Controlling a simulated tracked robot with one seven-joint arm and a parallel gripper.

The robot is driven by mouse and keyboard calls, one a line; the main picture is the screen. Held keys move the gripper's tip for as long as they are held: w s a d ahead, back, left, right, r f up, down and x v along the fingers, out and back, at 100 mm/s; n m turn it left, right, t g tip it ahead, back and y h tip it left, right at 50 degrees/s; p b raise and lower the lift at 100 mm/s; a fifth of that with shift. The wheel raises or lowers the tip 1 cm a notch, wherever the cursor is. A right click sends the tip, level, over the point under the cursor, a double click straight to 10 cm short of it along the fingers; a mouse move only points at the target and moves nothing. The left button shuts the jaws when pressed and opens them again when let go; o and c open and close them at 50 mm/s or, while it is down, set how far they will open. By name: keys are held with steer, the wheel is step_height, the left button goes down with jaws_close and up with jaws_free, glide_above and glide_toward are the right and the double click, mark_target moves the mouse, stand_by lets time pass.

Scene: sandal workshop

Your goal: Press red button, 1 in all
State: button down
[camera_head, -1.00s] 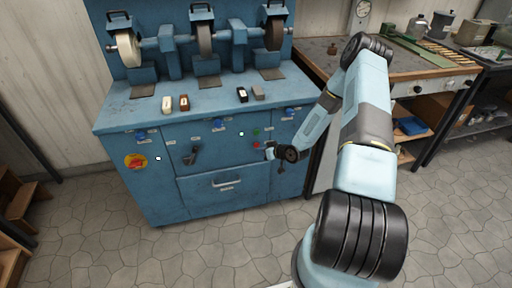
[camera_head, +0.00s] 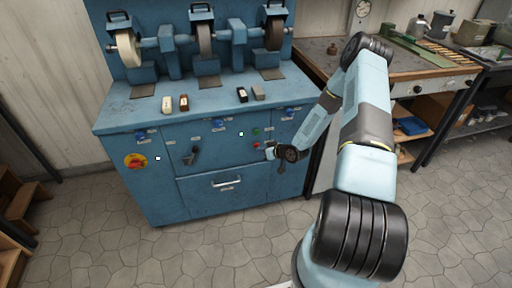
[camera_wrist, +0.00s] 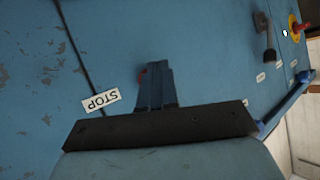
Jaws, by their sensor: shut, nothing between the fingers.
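The small red button (camera_head: 256,146) is on the front of the blue grinding machine (camera_head: 150,200), just below a green button (camera_head: 256,132). My gripper (camera_head: 270,152) is at the panel, close to the right of the red button. In the wrist view, the shut, empty fingers of my gripper (camera_wrist: 155,70) point at the blue panel. A sliver of the red button (camera_wrist: 143,74) shows at their left edge; the rest is hidden behind them. I cannot tell whether they touch it. A white STOP label (camera_wrist: 101,100) reads upside down beside the fingers.
A red mushroom knob on a yellow disc (camera_head: 136,161) is at the machine's left front. A workbench (camera_head: 400,70) stands right of the machine. The tiled floor in front is clear.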

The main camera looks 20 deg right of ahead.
steer(key=shift+w, duration=0.1)
steer(key=shift+w, duration=0.3)
steer(key=shift+w, duration=0.4)
stand_by(0.8)
steer(key=shift+s, duration=0.15)
steer(key=shift+s+r, duration=0.1)
steer(key=shift+s, duration=0.6)
steer(key=shift+s, duration=2.5)
